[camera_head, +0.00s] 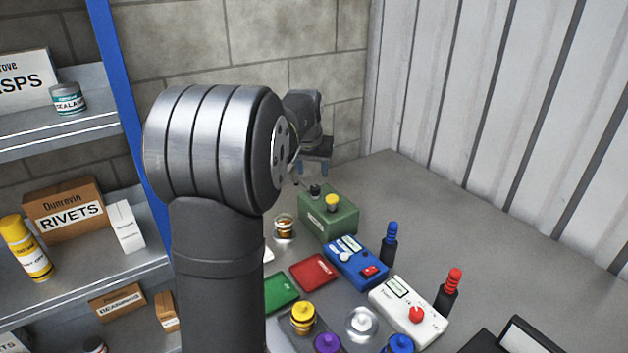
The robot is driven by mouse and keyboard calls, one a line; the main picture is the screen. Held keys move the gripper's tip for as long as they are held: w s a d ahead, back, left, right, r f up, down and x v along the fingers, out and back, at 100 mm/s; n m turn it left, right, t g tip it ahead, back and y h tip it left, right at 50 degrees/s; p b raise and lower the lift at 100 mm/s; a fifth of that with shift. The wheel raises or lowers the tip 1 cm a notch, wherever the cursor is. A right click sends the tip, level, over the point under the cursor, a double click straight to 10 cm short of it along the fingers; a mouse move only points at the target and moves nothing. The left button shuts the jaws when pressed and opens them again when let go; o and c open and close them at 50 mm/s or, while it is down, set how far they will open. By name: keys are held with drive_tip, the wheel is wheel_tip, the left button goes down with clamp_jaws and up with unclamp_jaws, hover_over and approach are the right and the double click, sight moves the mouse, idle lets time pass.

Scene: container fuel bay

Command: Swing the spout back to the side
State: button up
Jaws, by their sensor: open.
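My gripper (313,167) is behind my arm's large grey joint, above and behind the green box. Its bluish fingers are small in the picture and stand apart, open, with nothing seen between them. The green box (338,222) stands on the grey surface, with a yellow knob (332,202) and a black cap (315,191) on top. A thin pale piece shows just left of the fingers and a thin dark line runs near the black cap; I cannot tell whether either is the spout. My arm hides part of this area.
A glass jar (284,226) stands left of the green box. A blue box (356,262), a white box with a red knob (408,308), and blue (389,247) and red-topped (449,291) handles stand in front. Shelves (75,270) are at left, a corrugated wall at right.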

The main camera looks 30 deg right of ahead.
wheel_tip(320, 180, up, 9)
hover_over(315, 187)
drive_tip(key=s+a, duration=0.5)
drive_tip(key=shift+a, duration=0.1)
drive_tip(key=x, duration=1.7)
drive_tip(key=shift+f, duration=0.2)
